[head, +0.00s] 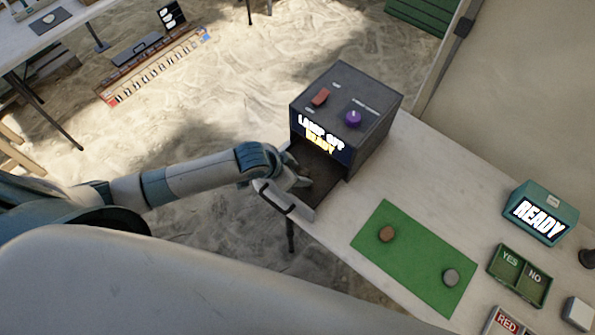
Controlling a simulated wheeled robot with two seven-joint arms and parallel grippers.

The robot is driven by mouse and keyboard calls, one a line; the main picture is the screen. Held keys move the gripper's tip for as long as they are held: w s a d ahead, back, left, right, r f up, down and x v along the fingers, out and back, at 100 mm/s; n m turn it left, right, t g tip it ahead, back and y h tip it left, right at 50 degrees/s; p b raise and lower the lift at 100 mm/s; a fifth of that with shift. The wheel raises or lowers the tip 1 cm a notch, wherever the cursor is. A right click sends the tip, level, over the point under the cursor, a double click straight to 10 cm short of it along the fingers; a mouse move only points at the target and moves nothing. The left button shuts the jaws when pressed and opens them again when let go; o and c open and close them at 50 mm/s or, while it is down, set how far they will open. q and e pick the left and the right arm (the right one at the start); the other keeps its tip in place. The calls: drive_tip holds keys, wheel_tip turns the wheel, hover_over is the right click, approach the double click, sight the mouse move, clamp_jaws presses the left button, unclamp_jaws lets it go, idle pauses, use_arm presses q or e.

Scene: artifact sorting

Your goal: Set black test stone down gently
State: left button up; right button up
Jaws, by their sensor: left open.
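My left gripper (298,190) is open at the front of the dark box (362,110), over the left part of its dark front opening or tray (340,195). I cannot make out a black test stone; the gripper and the dark tray may hide it. A brown stone (387,234) and a grey stone (450,277) lie apart on the green mat (405,249). My right gripper is not in view.
The dark box has a red switch (321,97), a purple knob (353,119) and a display reading "LAMP OFF READY". A teal box (540,213) reads "READY". A green YES/NO tray (518,275) and a RED-labelled tray (507,322) stand right of the mat.

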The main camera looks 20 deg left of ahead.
use_arm(q)
drive_tip(key=shift+r, duration=0.2)
drive_tip(key=b+v, duration=0.2)
drive_tip(key=v, duration=1)
drive_tip(key=shift+d, duration=0.1)
